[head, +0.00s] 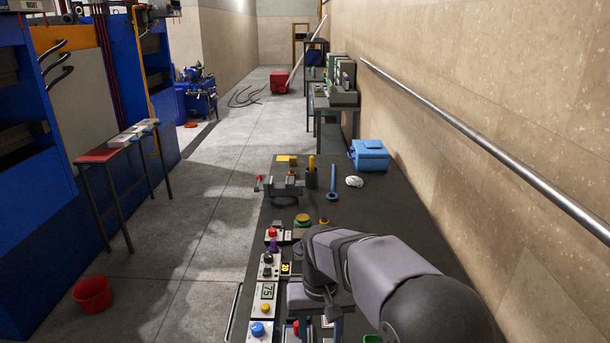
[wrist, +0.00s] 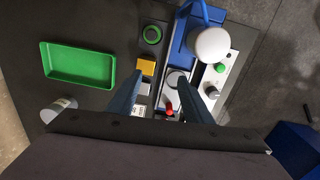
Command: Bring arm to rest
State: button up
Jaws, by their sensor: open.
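My arm reaches in from the lower right of the head view and bends over the near end of the dark bench (head: 385,215). My gripper (wrist: 162,82) shows in the wrist view as two dark blue fingers, spread apart with nothing held between them. In the head view the fingers are hard to make out, largely hidden by the arm and the lower picture edge. In the wrist view, a small device with a white round knob (wrist: 212,44) on a blue frame stands beyond the fingers, to the right. A yellow block (wrist: 146,67) lies near the left finger.
An empty green tray (wrist: 78,63) and a white cylinder (wrist: 58,110) lie left of the fingers. Control boxes with a red button (head: 272,232) and a blue knob (head: 257,329) line the bench's left edge. A vise (head: 285,190) and blue toolbox (head: 368,154) stand farther back. The wall is right.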

jog(key=s+d+p, duration=0.2)
jog(key=s+d, duration=0.3)
jog(key=s, duration=0.4)
jog(key=s+d+p, duration=0.2)
jog(key=s+d, duration=0.4)
jog(key=s, duration=0.3)
jog(key=shift+s+d+r+m, duration=0.15)
jog(key=shift+d+m, duration=0.1)
jog(key=shift+m, duration=0.15)
jog(key=shift+c, duration=0.4)
